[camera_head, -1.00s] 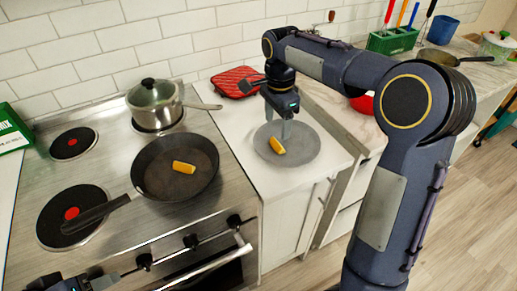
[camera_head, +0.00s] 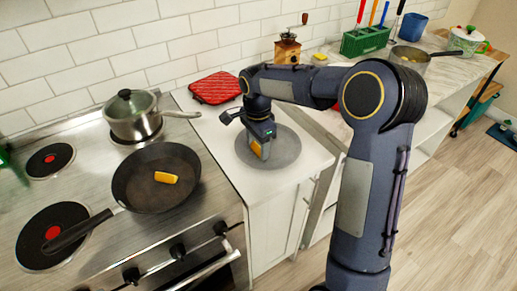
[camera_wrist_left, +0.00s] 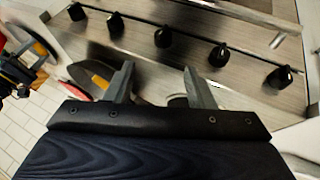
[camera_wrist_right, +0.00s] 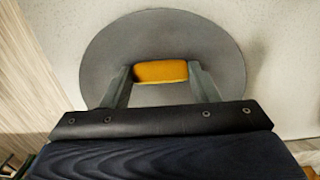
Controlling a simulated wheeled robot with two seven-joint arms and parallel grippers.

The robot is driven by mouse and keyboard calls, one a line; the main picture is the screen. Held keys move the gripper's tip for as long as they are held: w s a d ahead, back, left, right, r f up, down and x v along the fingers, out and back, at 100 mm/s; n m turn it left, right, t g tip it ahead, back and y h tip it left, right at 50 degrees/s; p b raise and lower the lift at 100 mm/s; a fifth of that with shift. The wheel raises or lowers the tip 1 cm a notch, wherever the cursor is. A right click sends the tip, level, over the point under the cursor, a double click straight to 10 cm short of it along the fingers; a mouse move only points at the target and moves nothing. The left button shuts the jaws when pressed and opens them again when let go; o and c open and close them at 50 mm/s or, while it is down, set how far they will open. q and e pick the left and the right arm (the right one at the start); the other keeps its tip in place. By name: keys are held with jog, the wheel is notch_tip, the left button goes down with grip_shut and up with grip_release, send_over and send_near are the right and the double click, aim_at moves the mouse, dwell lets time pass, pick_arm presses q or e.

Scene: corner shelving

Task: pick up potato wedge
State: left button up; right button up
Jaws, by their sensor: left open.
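One orange potato wedge (camera_head: 257,150) is at the grey round plate (camera_head: 284,155) on the white counter. The right wrist view shows that wedge (camera_wrist_right: 160,71) between the fingertips of my right gripper (camera_wrist_right: 160,80), over the plate (camera_wrist_right: 110,45). The fingers look spread; whether they touch the wedge I cannot tell. In the head view my right gripper (camera_head: 261,140) hides part of the wedge. Another wedge (camera_head: 165,177) lies in the black frying pan (camera_head: 150,198) on the stove. My left gripper (camera_wrist_left: 158,78) is open and empty, outside the head view.
A lidded pot (camera_head: 133,122) stands behind the pan. A red pot holder (camera_head: 214,88) and a coffee grinder (camera_head: 288,50) are near the wall. Stove knobs (camera_wrist_left: 163,37) show in the left wrist view. The counter left of the plate is clear.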

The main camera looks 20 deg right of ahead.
jog(key=c, duration=0.4)
jog(key=shift+r, duration=0.1)
